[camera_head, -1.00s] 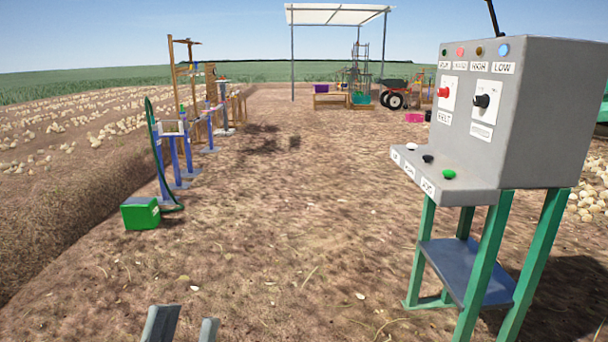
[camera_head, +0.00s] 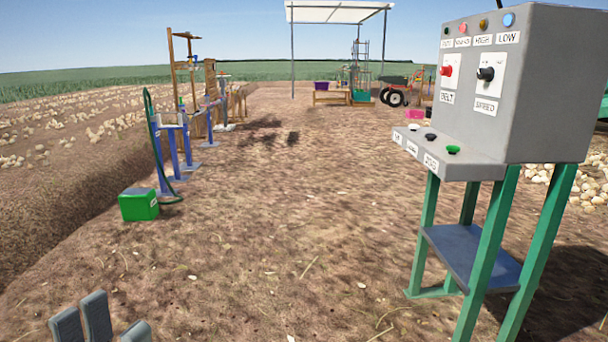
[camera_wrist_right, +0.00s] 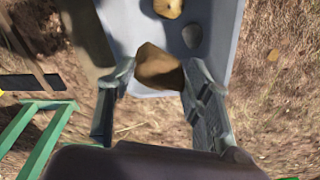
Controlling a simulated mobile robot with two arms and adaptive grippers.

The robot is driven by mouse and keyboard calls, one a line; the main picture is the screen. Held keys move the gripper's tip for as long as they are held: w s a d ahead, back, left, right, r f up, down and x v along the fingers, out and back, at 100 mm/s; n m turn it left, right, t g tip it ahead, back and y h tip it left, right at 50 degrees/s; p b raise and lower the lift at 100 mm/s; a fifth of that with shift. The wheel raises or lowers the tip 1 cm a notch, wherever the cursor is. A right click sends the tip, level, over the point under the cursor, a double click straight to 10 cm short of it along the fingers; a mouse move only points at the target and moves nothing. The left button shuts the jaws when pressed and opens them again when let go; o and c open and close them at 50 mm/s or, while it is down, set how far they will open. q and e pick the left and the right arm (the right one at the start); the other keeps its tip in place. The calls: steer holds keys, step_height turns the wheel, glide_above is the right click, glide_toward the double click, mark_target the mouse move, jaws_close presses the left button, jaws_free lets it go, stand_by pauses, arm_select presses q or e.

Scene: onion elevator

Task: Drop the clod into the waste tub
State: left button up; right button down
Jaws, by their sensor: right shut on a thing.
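The brown clod (camera_wrist_right: 158,68) is between the fingers of my right gripper (camera_wrist_right: 157,80) in the right wrist view. The gripper is shut on it, above or at the end of a light grey trough (camera_wrist_right: 226,30). My right gripper is not in the head view. My left gripper (camera_head: 98,312) shows at the bottom left of the head view, fingers apart and empty, over bare soil. I cannot tell which container is the waste tub.
A yellowish onion (camera_wrist_right: 168,8) and a grey stone (camera_wrist_right: 192,36) lie in the trough. A grey control box (camera_head: 545,90) on green legs stands at right. A green box (camera_head: 139,205) and blue stands (camera_head: 188,150) line the left. The soil between is clear.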

steer(key=c, duration=0.7)
jaws_free()
steer(key=shift+c, duration=0.2)
step_height(320, 180, up, 12)
steer(key=s, duration=0.1)
steer(key=shift+s+a, duration=0.2)
steer(key=shift+s, duration=0.15)
steer(key=shift+a, duration=0.1)
